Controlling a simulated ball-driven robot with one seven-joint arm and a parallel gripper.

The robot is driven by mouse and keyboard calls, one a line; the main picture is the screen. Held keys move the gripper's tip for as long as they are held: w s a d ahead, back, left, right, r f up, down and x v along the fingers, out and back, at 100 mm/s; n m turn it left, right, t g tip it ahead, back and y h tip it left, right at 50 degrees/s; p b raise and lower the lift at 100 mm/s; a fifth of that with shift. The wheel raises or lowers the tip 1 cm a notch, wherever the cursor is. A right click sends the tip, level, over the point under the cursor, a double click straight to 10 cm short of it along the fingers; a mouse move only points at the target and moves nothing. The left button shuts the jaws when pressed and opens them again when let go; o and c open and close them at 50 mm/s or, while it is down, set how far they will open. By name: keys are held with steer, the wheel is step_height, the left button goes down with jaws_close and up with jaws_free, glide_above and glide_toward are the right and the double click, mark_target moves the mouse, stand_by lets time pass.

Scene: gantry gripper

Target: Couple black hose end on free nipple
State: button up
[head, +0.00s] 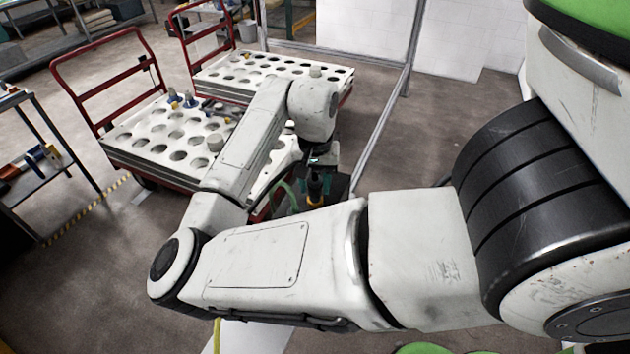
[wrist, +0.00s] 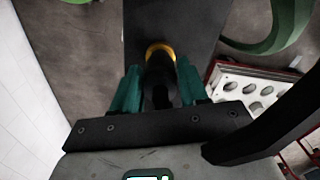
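My gripper (wrist: 158,88) has its two teal fingers on either side of a black cylindrical piece, which looks like the black hose end (wrist: 160,76), and appears shut on it. A gold ring (wrist: 160,50) shows at the far end of this piece, against a dark flat plate (wrist: 190,25). I cannot tell whether the ring belongs to the hose end or to a nipple. In the head view my gripper (head: 318,160) points down over the black piece (head: 316,186), partly behind my arm. The free nipple cannot be made out clearly.
A green hose (wrist: 275,32) curves at the upper right of the wrist view. Red-framed carts with white perforated tops (head: 160,135) stand behind my arm. A shelf (head: 35,185) stands at left.

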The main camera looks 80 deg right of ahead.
mark_target(315, 182)
steer(key=o, duration=0.4)
steer(key=shift+r, duration=0.1)
step_height(315, 182, up, 11)
stand_by(0.4)
steer(key=shift+f, duration=0.2)
stand_by(0.4)
